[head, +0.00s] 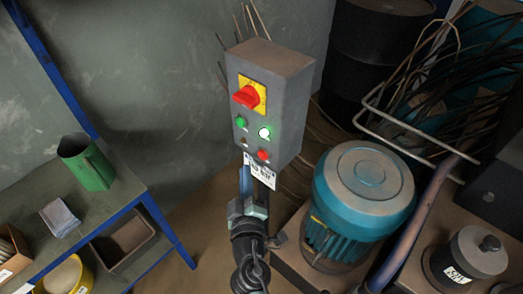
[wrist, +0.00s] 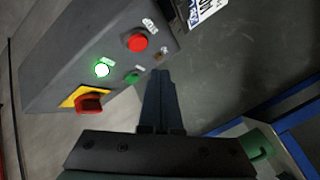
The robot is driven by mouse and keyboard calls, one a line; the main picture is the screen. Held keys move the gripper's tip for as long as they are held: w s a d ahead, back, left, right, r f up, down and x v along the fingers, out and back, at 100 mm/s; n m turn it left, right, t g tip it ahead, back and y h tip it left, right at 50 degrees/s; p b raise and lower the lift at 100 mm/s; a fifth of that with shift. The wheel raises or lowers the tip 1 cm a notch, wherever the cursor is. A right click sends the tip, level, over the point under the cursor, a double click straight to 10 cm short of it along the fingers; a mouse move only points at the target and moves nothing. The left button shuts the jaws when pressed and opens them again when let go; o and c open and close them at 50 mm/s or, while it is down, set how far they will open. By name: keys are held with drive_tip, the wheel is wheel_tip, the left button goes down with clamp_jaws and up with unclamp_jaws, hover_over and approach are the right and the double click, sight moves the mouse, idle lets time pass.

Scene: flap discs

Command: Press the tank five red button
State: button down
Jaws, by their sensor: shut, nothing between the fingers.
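A grey control box (head: 272,70) stands in the middle of the head view. Its small red button (head: 263,155) is low on the front face, and shows in the wrist view (wrist: 138,42) beyond my fingertips. A white label (head: 260,172) hangs below the box; I cannot read it surely. My gripper (head: 245,178) is just below the box's lower front in the head view. In the wrist view its fingers (wrist: 159,76) are together, empty, pointing toward the box face. Contact with the box or button cannot be told.
The box also carries a red rotary switch (head: 248,96) on a yellow plate, a lit green lamp (head: 264,132) and a green button (head: 241,122). A blue motor (head: 363,195) stands close right. A blue-framed shelf (head: 120,185) with a green jug (head: 88,165) is left.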

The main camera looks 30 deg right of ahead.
sight(263, 155)
drive_tip(key=shift+w+d, duration=0.25)
drive_tip(key=shift+d, duration=0.4)
drive_tip(key=shift+w+d, duration=0.2)
drive_tip(key=shift+d, duration=0.45)
drive_tip(key=shift+d, duration=0.1)
idle(1.0)
drive_tip(key=shift+w+d+p, duration=0.15)
drive_tip(key=shift+d+p, duration=0.15)
drive_tip(key=shift+w+d, duration=0.15)
drive_tip(key=shift+d, duration=0.35)
idle(0.9)
drive_tip(key=shift+a, duration=0.1)
drive_tip(key=shift+s+a, duration=0.35)
drive_tip(key=shift+a, duration=0.4)
drive_tip(key=shift+a+f+b, duration=0.1)
drive_tip(key=shift+b, duration=0.2)
